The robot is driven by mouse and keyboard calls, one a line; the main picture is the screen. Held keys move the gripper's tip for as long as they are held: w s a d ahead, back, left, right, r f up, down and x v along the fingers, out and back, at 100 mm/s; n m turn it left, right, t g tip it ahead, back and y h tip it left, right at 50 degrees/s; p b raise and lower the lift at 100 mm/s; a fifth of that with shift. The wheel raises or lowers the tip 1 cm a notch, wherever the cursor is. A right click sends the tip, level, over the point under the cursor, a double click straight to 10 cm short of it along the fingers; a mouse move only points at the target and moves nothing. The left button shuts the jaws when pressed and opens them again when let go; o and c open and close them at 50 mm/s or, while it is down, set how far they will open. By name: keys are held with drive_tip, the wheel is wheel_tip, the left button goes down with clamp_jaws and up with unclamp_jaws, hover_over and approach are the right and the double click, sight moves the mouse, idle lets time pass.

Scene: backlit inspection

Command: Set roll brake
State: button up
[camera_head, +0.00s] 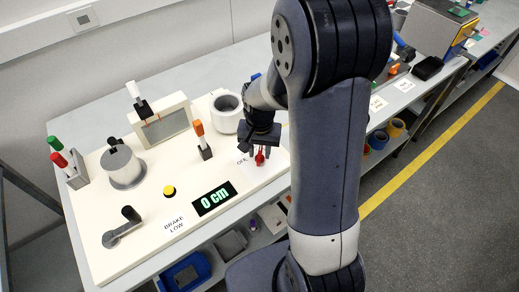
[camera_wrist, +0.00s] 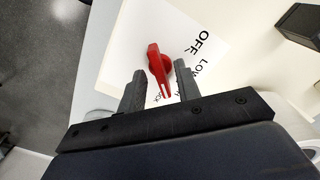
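A red knob (camera_head: 260,159) with a pointer-like handle sits on the white panel (camera_head: 140,250). In the wrist view the red knob (camera_wrist: 156,62) stands beside a printed label (camera_wrist: 203,48) reading OFF and LOW, with a third word partly hidden. My gripper (camera_wrist: 160,68) is open, its two dark fingers on either side of the knob's handle with gaps showing; I cannot tell whether either touches. In the head view my gripper (camera_head: 259,150) is over the knob and hides part of its label. A card (camera_head: 174,224) reads BRAKE LOW, and the display (camera_head: 214,198) reads 0 cm.
Red and green handles (camera_head: 60,153) stand at the left edge.

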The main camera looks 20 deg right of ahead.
drive_tip(key=shift+f, duration=0.15)
drive_tip(key=shift+c, duration=0.2)
clamp_jaws()
drive_tip(key=shift+m+b, duration=0.6)
drive_tip(key=shift+m, duration=1.1)
drive_tip(key=shift+o, duration=0.2)
unclamp_jaws()
